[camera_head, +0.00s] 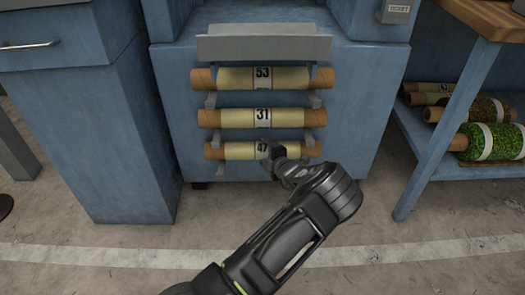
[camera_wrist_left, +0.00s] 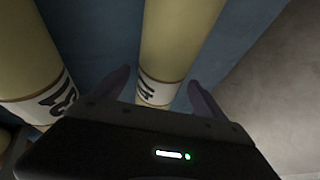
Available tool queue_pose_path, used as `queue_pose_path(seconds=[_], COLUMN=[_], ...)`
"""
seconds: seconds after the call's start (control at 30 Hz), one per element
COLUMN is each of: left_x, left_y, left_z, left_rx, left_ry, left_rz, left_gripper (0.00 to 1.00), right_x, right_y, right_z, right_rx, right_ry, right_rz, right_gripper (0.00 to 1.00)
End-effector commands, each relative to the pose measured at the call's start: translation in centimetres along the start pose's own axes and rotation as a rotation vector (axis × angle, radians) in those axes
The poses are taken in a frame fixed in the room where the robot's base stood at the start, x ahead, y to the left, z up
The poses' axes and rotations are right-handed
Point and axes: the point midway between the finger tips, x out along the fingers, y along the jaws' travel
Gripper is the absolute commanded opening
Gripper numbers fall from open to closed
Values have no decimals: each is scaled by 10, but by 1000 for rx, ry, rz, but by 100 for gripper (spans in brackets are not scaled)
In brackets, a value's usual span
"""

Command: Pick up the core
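Three brown cores with pale yellow wraps and numbered white labels lie on a rack on the front of a blue cabinet. The top core (camera_head: 290,78) reads 53, the middle core (camera_head: 290,117) reads 31, and the bottom core (camera_head: 236,151) reads 47. My left gripper (camera_head: 276,153) is at the bottom core, near its label, partly covering it. In the left wrist view, the open fingers (camera_wrist_left: 160,88) stand on either side of this core (camera_wrist_left: 175,40), with small gaps visible. The core labelled 31 (camera_wrist_left: 25,60) is to the left there. My right gripper is not seen.
Grey brackets (camera_head: 315,100) hold the cores, under a grey plate (camera_head: 264,45). A blue drawer cabinet (camera_head: 120,130) stands at left. A shelf (camera_head: 430,150) at right holds several rolls, one green (camera_head: 500,141). The concrete floor in front is clear.

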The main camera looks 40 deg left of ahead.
Motion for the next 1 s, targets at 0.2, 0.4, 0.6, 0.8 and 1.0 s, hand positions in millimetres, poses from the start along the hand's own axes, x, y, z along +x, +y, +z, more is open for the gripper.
queue_pose_path(seconds=[0.2, 0.4, 0.6, 0.8, 1.0], left_x=[0, 0, 0, 0, 0], left_y=[0, 0, 0, 0, 0], left_z=[0, 0, 0, 0, 0], left_rx=[0, 0, 0, 0, 0], left_ry=[0, 0, 0, 0, 0], left_rz=[0, 0, 0, -1, -1], left_gripper=[64, 48, 31, 15, 0], right_x=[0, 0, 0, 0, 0], right_y=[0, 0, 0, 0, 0], right_z=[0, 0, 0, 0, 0], right_rx=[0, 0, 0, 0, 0], right_ry=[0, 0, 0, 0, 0], right_rz=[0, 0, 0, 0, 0], right_gripper=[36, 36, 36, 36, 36])
